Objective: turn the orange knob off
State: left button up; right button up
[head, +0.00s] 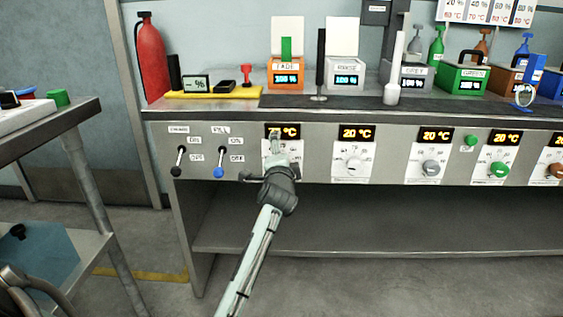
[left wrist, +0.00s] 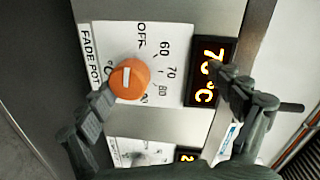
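The orange knob (left wrist: 130,78) sits on the white dial plate marked FADE POT in the left wrist view. It has a white mark on its face; OFF, 60, 70 and 80 are printed around it. The display (left wrist: 211,72) beside it reads 70 °C. My left gripper (left wrist: 160,84) is open, its fingers spread wide. One fingertip is close to the knob's lower left edge; the other is in front of the display. Contact cannot be told. In the head view my left gripper (head: 264,160) covers this knob. My right gripper is not in view.
Along the panel to the right are more dials, with a white knob (head: 353,165), a grey knob (head: 431,168) and a green knob (head: 499,170). Black and blue-tipped levers (head: 219,172) stand to the left. The lower shelf (head: 390,235) is bare.

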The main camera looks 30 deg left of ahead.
pick_arm(q)
jog(key=shift+r, duration=0.8)
jog(key=shift+s+d+r, duration=0.2)
jog(key=shift+r, duration=0.05)
jog(key=shift+c, duration=0.8)
jog(key=shift+s+d+f, duration=0.1)
jog(key=shift+c, duration=0.7)
jog(key=f+p+v, duration=0.1)
jog(key=p+v, duration=0.1)
jog(key=v, duration=0.6)
jog(key=shift+s+f+p, duration=0.3)
jog(key=shift+s+p, duration=0.05)
jog(key=shift+s, duration=0.1)
jog(key=shift+d, duration=0.15)
